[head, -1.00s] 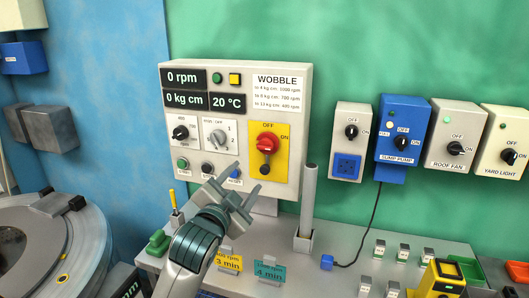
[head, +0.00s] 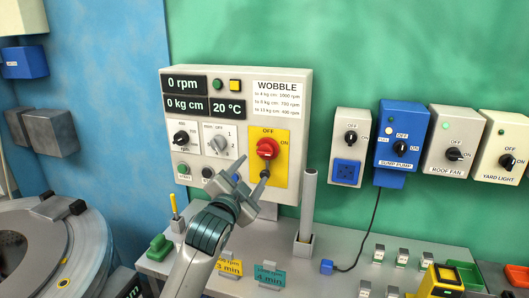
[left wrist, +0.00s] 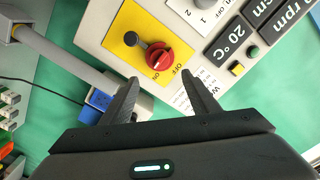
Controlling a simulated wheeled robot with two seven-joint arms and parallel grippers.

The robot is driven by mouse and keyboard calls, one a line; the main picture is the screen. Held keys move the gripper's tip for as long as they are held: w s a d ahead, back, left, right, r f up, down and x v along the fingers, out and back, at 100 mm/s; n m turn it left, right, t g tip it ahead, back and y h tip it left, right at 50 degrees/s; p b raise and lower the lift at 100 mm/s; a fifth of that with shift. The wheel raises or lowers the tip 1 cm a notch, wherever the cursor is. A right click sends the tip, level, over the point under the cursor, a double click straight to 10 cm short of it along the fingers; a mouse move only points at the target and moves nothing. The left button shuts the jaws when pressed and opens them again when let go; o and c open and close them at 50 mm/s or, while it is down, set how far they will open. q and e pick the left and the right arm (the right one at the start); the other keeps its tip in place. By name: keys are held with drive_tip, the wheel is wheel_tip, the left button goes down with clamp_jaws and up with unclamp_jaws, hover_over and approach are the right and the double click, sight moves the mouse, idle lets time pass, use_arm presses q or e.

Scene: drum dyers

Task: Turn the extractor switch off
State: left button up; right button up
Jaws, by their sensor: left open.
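The red rotary switch (head: 267,149) sits on a yellow plate on the white control panel, with OFF printed above it and ON at its right. Its black-ended lever (head: 265,174) points down, away from OFF. I cannot read the word extractor on it. My left gripper (head: 232,184) is open and empty, below and left of the switch in the head view. In the left wrist view the red switch (left wrist: 157,55) lies ahead, between and beyond the two open fingertips (left wrist: 159,82), apart from them. My right gripper is not in view.
The control panel (head: 285,115) also carries displays, smaller knobs and buttons. A grey upright post (head: 308,200) stands right of my gripper. Other switch boxes, such as the blue sump pump box (head: 400,140), hang to the right. Timer cards (head: 268,274) stand on the bench below.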

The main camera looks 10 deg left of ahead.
sight(265, 153)
use_arm(q)
drive_tip(key=w+p, duration=0.1)
drive_tip(key=w, duration=0.3)
drive_tip(key=w+p, duration=0.1)
drive_tip(key=w, duration=0.3)
drive_tip(key=w+d+p, duration=0.1)
drive_tip(key=w, duration=0.3)
drive_tip(key=shift+w, duration=0.2)
drive_tip(key=c, duration=1)
